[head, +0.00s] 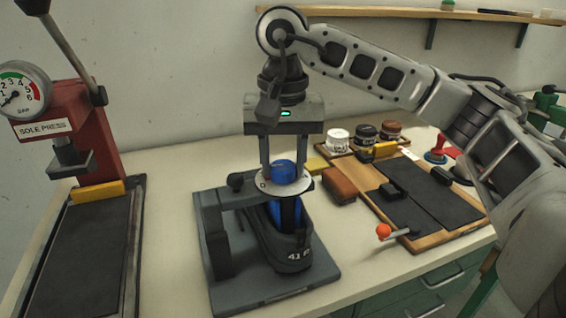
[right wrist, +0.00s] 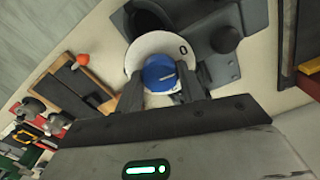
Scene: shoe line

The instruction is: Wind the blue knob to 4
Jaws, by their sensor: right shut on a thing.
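The blue knob (head: 284,170) stands on a white round dial (head: 297,186) on top of the grey shoe-stretcher stand (head: 215,225). A dark shoe form marked 41 (head: 290,258) sits below the dial. My right gripper (head: 284,165) comes down from above and is shut on the blue knob, one finger on each side. In the right wrist view the knob (right wrist: 160,74) sits between the fingertips, and a 0 shows on the dial (right wrist: 170,46). The dial's other marks are too small or hidden to read. My left gripper is not in view.
A red sole press (head: 95,130) with a gauge stands at the left. Several jars and a brown block (head: 339,184) stand behind. The bench front between press and stand is clear.

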